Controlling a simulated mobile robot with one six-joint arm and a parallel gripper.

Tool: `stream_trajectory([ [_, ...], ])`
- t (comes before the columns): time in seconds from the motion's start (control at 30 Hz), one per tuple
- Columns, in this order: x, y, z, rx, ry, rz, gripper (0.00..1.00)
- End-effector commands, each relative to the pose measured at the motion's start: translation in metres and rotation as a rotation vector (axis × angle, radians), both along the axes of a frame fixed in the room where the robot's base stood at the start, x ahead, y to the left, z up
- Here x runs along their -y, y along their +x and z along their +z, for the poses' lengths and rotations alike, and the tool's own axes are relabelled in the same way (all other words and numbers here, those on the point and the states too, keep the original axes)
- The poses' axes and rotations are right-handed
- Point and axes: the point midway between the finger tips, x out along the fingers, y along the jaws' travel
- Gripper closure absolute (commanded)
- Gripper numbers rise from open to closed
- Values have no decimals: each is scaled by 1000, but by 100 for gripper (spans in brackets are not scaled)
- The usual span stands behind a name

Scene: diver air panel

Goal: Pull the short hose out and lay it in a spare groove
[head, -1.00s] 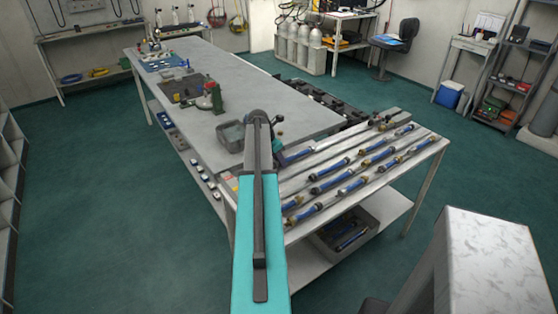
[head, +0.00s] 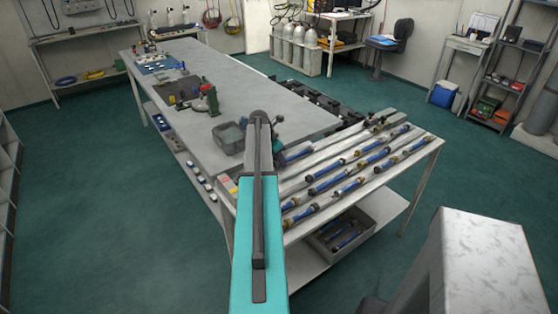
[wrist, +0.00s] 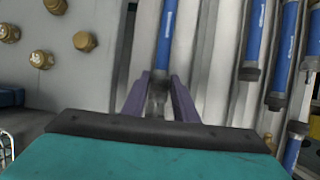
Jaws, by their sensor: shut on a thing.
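In the wrist view, my gripper (wrist: 160,100) has its two purple fingers closed around the near, greyish end of a blue hose (wrist: 166,35). The hose runs away from the jaws toward the top of the picture, in line with the pale grooves. In the head view my arm hides the gripper; a blue hose (head: 297,154) shows just right of the arm at the rack's left end. The grooved rack (head: 322,157) holds several blue hoses with brass or dark ends. I cannot tell whether the held hose still touches a fitting.
A grey panel with brass fittings (wrist: 84,41) stands left of the jaws. Several hoses (wrist: 285,50) lie close on the right. On the bench (head: 225,90) are a grey tub (head: 228,138) and a green-and-red device (head: 206,98). A bin of hoses (head: 352,233) sits below the rack.

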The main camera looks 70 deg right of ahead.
Motion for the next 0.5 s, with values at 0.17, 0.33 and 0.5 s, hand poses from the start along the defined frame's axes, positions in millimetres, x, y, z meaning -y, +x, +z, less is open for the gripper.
stream_trajectory([
  [0.17,4,-10,-2,-12,2,-8,100],
  [0.33,6,-11,-2,-12,2,-8,100],
  [0.5,6,-11,-2,-12,2,-8,100],
])
